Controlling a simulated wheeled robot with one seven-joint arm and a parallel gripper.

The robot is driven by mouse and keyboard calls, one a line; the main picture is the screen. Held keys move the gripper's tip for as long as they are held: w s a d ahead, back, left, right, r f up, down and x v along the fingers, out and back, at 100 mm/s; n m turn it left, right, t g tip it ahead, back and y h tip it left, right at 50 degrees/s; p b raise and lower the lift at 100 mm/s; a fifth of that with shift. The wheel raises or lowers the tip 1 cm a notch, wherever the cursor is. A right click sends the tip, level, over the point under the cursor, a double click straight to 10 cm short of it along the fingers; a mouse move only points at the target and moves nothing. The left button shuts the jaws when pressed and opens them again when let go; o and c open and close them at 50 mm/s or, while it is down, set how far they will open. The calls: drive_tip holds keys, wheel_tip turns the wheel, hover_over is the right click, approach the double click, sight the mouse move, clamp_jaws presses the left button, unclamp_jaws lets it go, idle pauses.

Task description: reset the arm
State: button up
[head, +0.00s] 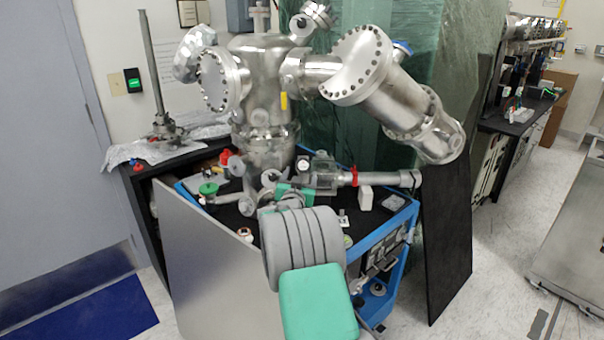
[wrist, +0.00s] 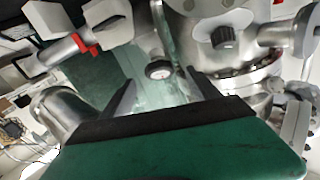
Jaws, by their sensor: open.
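My gripper (wrist: 163,88) is open in the wrist view, with two dark fingers spread apart and nothing seen between them. Its green body fills the bottom of that view. In the head view my grey ribbed arm and green links reach over the front of the blue-edged cart, toward the base of a steel vacuum chamber (head: 262,80). The arm hides part of the cart there, and the fingers cannot be made out. In the wrist view, metal chamber parts (wrist: 225,40) crowd close beyond and right of the fingers. A small round dark-faced fitting (wrist: 158,70) shows beyond the gap.
The blue-edged cart (head: 400,222) carries pipes, a red-ringed tube (head: 354,177) and small parts around my arm. A grey panel (head: 205,265) leans at its left and a black panel (head: 447,240) at its right. Floor (head: 500,270) is open at right.

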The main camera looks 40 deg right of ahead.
drive_tip(key=v, duration=0.3)
drive_tip(key=shift+s, duration=0.1)
